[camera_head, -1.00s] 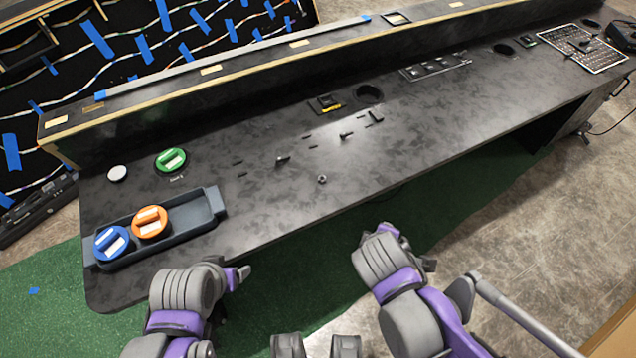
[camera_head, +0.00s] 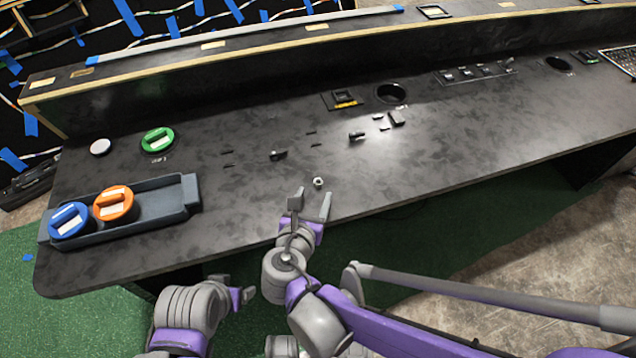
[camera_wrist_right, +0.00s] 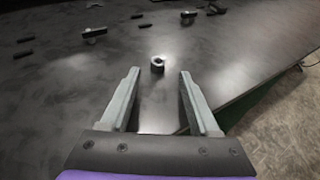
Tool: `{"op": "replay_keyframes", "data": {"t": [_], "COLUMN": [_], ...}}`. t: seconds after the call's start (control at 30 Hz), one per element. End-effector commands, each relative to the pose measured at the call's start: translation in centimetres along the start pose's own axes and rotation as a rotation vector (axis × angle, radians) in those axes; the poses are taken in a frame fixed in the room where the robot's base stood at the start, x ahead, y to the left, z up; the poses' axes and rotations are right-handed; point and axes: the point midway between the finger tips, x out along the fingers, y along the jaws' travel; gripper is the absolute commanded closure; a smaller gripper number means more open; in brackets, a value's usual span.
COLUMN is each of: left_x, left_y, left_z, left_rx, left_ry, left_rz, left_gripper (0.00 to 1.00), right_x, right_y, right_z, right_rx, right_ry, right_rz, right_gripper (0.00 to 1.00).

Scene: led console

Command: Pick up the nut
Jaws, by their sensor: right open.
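A small metal nut (camera_head: 318,182) lies on the black console top near its front edge. It also shows in the right wrist view (camera_wrist_right: 157,64), ahead of and between the fingers. My right gripper (camera_head: 310,203) is open and empty, just short of the nut on the near side, not touching it. In the right wrist view its two fingers (camera_wrist_right: 158,88) point toward the nut. My left gripper (camera_head: 243,298) is at the lower left, in front of the console; its jaw state is unclear.
A dark tray (camera_head: 165,204) with blue and orange round-lidded items stands at the left. A green-lidded item (camera_head: 157,140) and a white disc (camera_head: 100,147) are behind it. Small dark parts, including a bolt-like one (camera_head: 278,155), lie beyond the nut. The top around the nut is clear.

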Motion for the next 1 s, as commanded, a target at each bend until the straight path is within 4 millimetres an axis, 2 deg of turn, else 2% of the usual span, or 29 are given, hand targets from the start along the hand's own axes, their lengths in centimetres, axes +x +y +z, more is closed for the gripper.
{"op": "replay_keyframes", "data": {"t": [0.33,0.6,0.67,0.93,0.97,1.0], "left_x": [1.4,1.5,1.5,1.5,1.5,1.5], "left_y": [0.0,0.0,0.0,0.0,0.0,0.0], "left_z": [0.5,0.5,0.5,0.5,0.5,0.5], "left_rx": [0.0,0.0,0.0,0.0,0.0,0.0], "left_ry": [-0.005,-0.005,-0.005,-0.005,-0.005,-0.005], "left_rz": [0.0,0.0,0.0,0.0,0.0,0.0], "left_gripper": [0.24,0.24,0.24,0.24,0.24,0.24], "right_x": [4.5,5.0,5.0,5.0,5.0,5.0], "right_y": [0.3,0.4,0.3,0.3,0.3,0.3], "right_z": [0.5,0.6,0.6,0.6,0.6,0.6], "right_rx": [0.002,0.002,0.002,0.002,0.002,0.002], "right_ry": [0.001,0.001,0.001,0.001,0.001,0.001], "right_rz": [-0.003,0.0,0.0,0.0,0.0,0.0], "right_gripper": [0.38,0.38,0.47,0.96,1.0,1.0]}}
